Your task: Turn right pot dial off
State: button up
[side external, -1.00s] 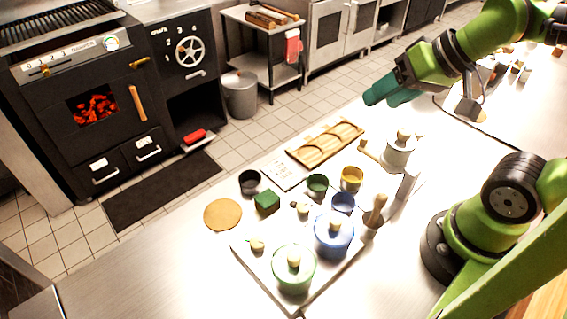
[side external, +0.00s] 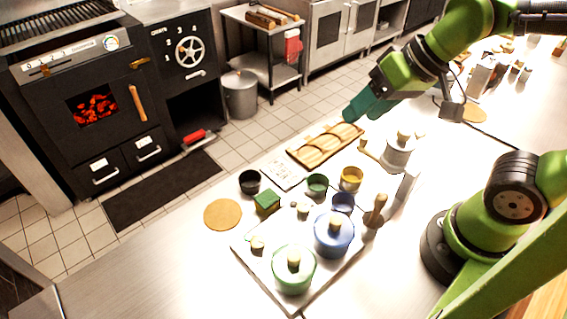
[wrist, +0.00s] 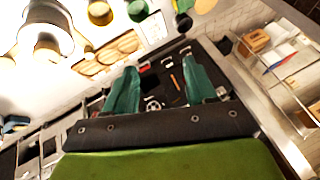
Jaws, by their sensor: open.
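A blue pot (side external: 334,236) and a green pot (side external: 293,270) with knobbed lids stand on a pale flat plate (side external: 262,275). Two small knobs sit on the plate's left side: a rear one (side external: 303,208) near the blue pot and a front one (side external: 257,243) near the green pot. They are too small to read their setting. My gripper (side external: 360,110) is open and empty, well above and behind the pots, over the wooden tray's right end. Its teal fingers are spread apart in the wrist view (wrist: 160,75), where neither knob can be made out.
The wooden tray (side external: 325,144), a white lidded pot (side external: 398,153), green (side external: 317,184) and yellow (side external: 351,178) cups and a wooden pestle (side external: 376,211) crowd the counter around the plate. A black oven (side external: 95,100) stands across the floor. The counter's front left is clear.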

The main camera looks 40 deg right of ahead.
jog(key=w+a+f+n+g, duration=0.2)
jog(key=w+a+g, duration=0.15)
jog(key=a, duration=0.75)
jog(key=m+g+h, duration=0.2)
jog(key=m+h, duration=0.1)
send_over(257, 241)
notch_tip(257, 241, down, 2)
notch_tip(257, 241, down, 16)
jog(key=shift+f, duration=0.2)
grip_shut()
